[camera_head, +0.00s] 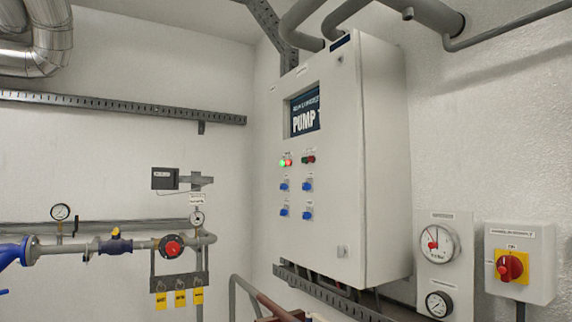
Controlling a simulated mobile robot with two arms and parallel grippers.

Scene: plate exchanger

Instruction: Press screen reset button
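A white control cabinet (337,220) hangs on the wall right of the middle. Its front carries a dark blue screen (305,112) with white lettering that reads "PUMP". Below the screen are a lit green and red pair of indicators (286,162) and a darker red and green pair (308,159). Several blue knobs or buttons (307,186) sit in two rows under them. The small labels are too blurred to read, so I cannot tell which control is the screen reset button. Neither of my grippers is in view.
A red-and-yellow rotary switch (510,267) and a round gauge (438,243) are right of the cabinet. Pipes with a red-centred valve (172,247) run along the left wall. A perforated rail (325,293) and a grey handrail (235,290) lie below the cabinet.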

